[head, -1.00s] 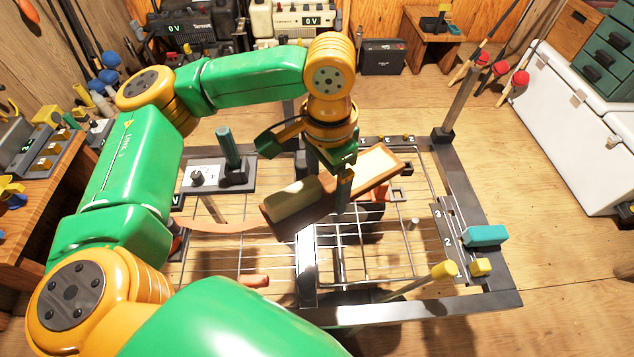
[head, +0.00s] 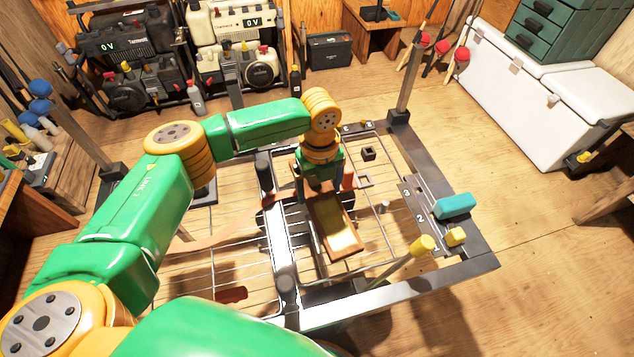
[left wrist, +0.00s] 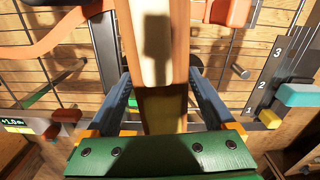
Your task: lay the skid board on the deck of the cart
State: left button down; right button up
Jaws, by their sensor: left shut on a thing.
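The skid board (head: 338,226) is a brown wooden board with a cream face. My left gripper (head: 319,185) is shut on it near its far end in the head view, pointing down over the cart. In the left wrist view the board (left wrist: 155,50) runs lengthwise between the two blue fingers. The cart's deck (head: 392,238) is an open wire grid inside a grey metal frame (head: 450,262). The board is over the grid, right of the middle bar (head: 283,250); I cannot tell whether it touches the wires. My right gripper is out of view.
A numbered grey bracket (head: 413,200) with a teal block (head: 454,206) stands at the cart's right side, near a yellow-tipped lever (head: 422,245). An orange curved strip (head: 235,222) lies left of the board. A post (head: 408,75) rises at the far right corner.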

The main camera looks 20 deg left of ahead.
aim_at(319, 207)
pick_arm(q)
jog(key=shift+r, duration=0.1)
jog(key=shift+r+p, duration=0.1)
jog(key=shift+p, duration=0.25)
jog(key=shift+r+p, duration=0.15)
jog(key=shift+p, duration=0.4)
notch_tip(319, 207, down, 9)
jog(key=b, duration=0.5)
jog(key=shift+r, duration=0.2)
jog(key=shift+f+b, duration=0.7)
jog(key=shift+f, duration=0.3)
grip_release()
